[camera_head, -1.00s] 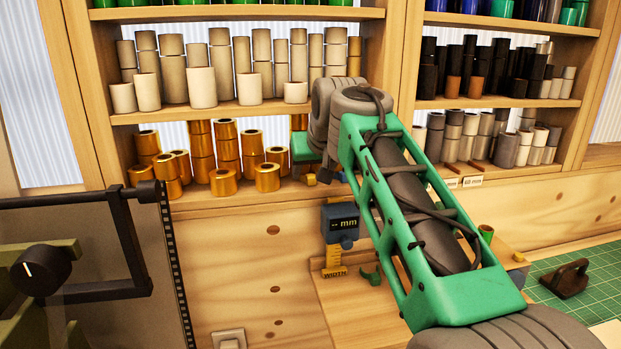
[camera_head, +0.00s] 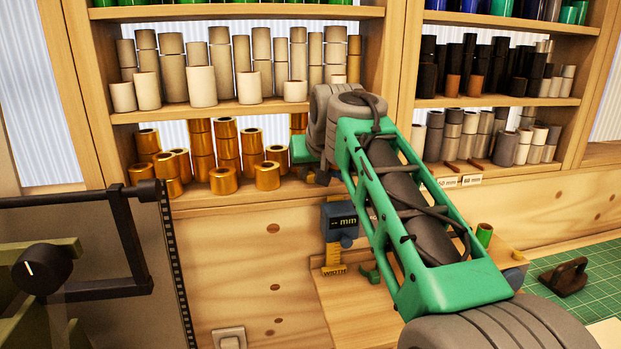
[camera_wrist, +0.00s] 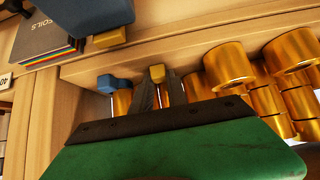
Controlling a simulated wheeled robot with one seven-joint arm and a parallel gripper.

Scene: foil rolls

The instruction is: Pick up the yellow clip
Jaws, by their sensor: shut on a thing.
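The yellow clip (camera_wrist: 157,71) is a small block at the shelf's front edge in the wrist view. My gripper (camera_wrist: 154,84) is shut on it, with the dark fingers on either side and the yellow top showing at their tips. Its lower part is hidden by the fingers. A blue clip (camera_wrist: 108,84) sits just left of the fingers, apart from them. In the head view my gripper (camera_head: 318,177) is at the lower shelf edge, mostly hidden by my own wrist, and I cannot make out the yellow clip there.
Gold foil rolls (camera_wrist: 228,66) stand close to the right of the clip on the shelf. A blue width gauge (camera_head: 340,222) hangs below the shelf edge. A foils book (camera_wrist: 45,42) shows at upper left in the wrist view. A green cutting mat (camera_head: 600,270) lies at right.

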